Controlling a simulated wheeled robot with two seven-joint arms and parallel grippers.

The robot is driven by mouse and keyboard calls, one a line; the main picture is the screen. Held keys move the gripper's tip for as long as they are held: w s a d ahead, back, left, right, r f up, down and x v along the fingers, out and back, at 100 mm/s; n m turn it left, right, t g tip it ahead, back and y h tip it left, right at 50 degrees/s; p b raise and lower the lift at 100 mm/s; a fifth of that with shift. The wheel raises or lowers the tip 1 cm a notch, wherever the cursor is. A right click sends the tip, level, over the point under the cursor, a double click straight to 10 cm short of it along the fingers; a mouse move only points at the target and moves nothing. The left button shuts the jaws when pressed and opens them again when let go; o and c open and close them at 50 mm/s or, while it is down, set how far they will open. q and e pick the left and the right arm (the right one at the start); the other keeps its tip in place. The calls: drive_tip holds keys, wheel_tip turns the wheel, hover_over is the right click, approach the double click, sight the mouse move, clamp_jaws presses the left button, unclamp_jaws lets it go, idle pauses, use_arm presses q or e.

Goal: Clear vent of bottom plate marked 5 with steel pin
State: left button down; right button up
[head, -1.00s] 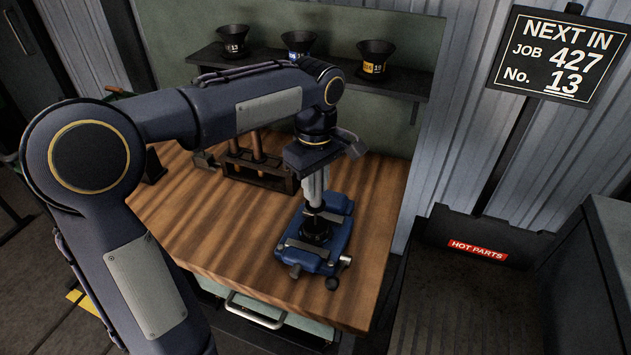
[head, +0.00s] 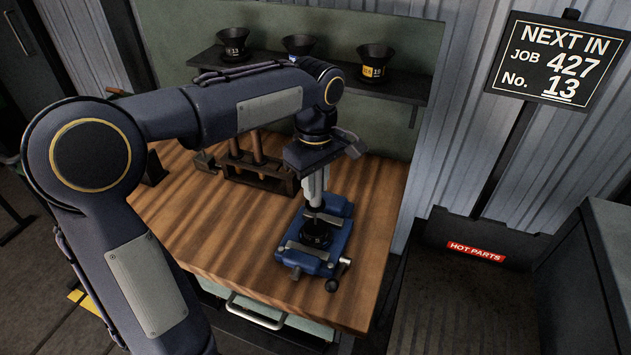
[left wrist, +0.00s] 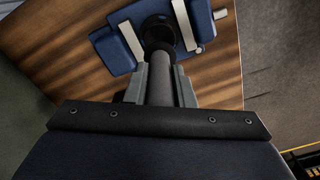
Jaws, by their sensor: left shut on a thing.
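A blue vise (head: 335,240) stands on the wooden bench with pale jaws. A small dark round part (head: 316,236), seemingly the bottom plate, sits between its jaws; no number on it is legible. My left gripper (head: 315,192) points down above the vise, shut on a dark cylindrical tool, seemingly the steel pin's handle (left wrist: 160,78). In the left wrist view the tool runs from between the fingers to the dark round part (left wrist: 158,32). Its tip and the vent are hidden, so I cannot tell whether it is in the vent. My right gripper is not in view.
A dark rack (head: 258,172) with upright wooden handles stands left of the vise. A shelf (head: 335,78) behind holds three black flared cups. A sign (head: 556,58) reads job 427, No. 13. A "hot parts" bin (head: 475,252) stands right. The bench's left front (head: 215,235) is clear.

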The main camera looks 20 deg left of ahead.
use_arm(q)
drive_tip(key=shift+r+p, duration=2.4)
drive_tip(key=shift+r, duration=0.6)
drive_tip(key=shift+f, duration=0.1)
